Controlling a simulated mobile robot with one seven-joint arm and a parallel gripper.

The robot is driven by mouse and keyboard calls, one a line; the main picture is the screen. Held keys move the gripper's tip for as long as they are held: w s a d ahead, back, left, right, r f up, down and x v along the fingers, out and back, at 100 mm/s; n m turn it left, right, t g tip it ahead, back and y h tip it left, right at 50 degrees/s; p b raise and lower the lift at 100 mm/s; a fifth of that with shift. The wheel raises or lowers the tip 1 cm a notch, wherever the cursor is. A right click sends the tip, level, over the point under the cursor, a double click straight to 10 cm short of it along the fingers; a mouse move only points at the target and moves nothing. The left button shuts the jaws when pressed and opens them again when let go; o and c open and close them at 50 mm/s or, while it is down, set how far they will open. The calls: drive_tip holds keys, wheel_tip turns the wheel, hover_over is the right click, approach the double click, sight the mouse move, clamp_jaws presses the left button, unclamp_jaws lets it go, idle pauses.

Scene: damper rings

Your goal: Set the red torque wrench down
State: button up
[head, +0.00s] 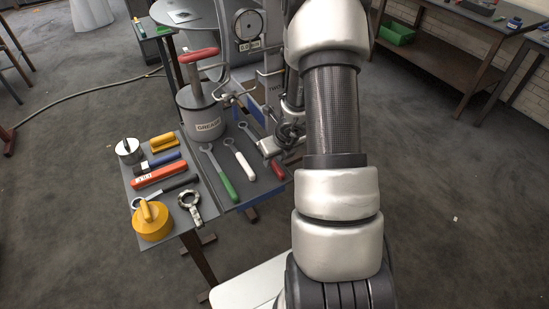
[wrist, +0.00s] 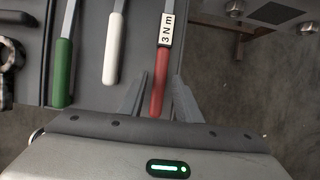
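The red torque wrench (wrist: 159,88) has a red handle, a steel shaft and a white label reading "3 Nm". In the wrist view its handle lies between the two fingers of my gripper (wrist: 160,76). The fingers stand apart, with a narrow gap showing on each side of the handle. In the head view the red handle (head: 278,170) shows near the right edge of the grey bench top (head: 240,194). My arm and the fittings by it hide most of my gripper there. A white-handled wrench (head: 240,158) and a green-handled wrench (head: 219,175) lie to its left.
A grey grease drum (head: 203,120) stands behind the wrenches. To the left, a dark mat holds a yellow round container (head: 152,222), a metal ring clamp (head: 190,208) and a red-orange tool (head: 159,174). The floor right of my arm is mostly clear.

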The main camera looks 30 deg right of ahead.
drive_tip(key=shift+o, duration=1.3)
drive_tip(key=p+v, duration=0.9)
drive_tip(key=v, duration=0.8)
drive_tip(key=shift+s+r, duration=0.15)
drive_tip(key=a+r+n+t+y, duration=0.2)
drive_tip(key=a+r+n+y, duration=0.1)
drive_tip(key=a+r+n, duration=1.3)
drive_tip(key=s+a+r+n+g, duration=0.1)
drive_tip(key=s+a+r+n, duration=0.2)
drive_tip(key=s+r+n, duration=0.35)
drive_tip(key=s+d+r+n+h, duration=0.2)
drive_tip(key=s+n, duration=0.6)
drive_tip(key=n, duration=0.5)
wheel_tip(320, 180, up, 3)
drive_tip(key=shift+s+f+h, duration=0.1)
drive_tip(key=shift+s+h, duration=0.15)
drive_tip(key=shift+h, duration=0.25)
